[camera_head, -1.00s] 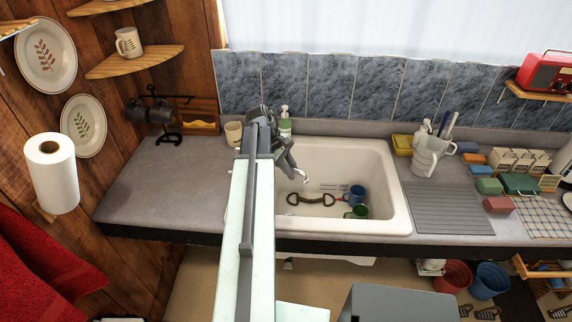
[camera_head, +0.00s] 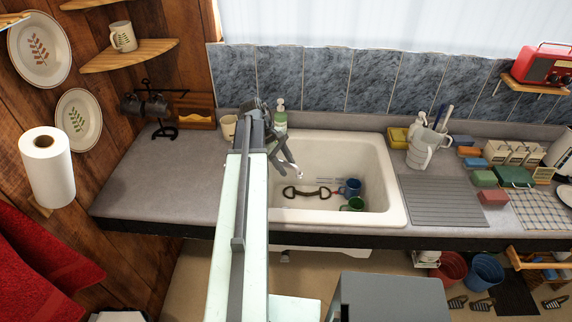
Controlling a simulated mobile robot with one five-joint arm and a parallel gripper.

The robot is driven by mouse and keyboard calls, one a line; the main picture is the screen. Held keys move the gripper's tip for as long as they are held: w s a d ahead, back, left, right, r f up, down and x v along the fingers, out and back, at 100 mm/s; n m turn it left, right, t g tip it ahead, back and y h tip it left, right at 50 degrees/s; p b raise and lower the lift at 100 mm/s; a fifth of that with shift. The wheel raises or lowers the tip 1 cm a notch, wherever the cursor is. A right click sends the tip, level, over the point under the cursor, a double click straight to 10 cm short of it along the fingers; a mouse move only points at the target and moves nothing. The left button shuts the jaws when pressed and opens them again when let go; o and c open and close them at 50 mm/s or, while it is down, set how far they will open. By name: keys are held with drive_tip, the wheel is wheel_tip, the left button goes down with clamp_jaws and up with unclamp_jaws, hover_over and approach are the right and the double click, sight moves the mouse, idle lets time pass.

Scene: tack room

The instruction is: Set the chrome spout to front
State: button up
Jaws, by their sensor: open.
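The chrome spout is mostly hidden behind my arm and gripper. A small pale, shiny curved tip (camera_head: 295,171), which looks like the spout's end, shows over the left part of the white sink (camera_head: 398,205). My gripper (camera_head: 285,158) is open at the far end of my arm, above the sink's left back corner. Its dark grey finger reaches down right beside the shiny tip. I cannot tell whether they touch. The tap's base is hidden.
A soap bottle (camera_head: 280,117) and a beige cup (camera_head: 229,127) stand close behind my gripper. The sink holds a blue mug (camera_head: 350,187), a green mug (camera_head: 353,204) and a dark-handled bit (camera_head: 306,193).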

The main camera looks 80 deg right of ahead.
drive_tip(key=p+v, duration=0.7)
drive_tip(key=shift+w+r, duration=0.15)
drive_tip(key=shift+r, duration=0.25)
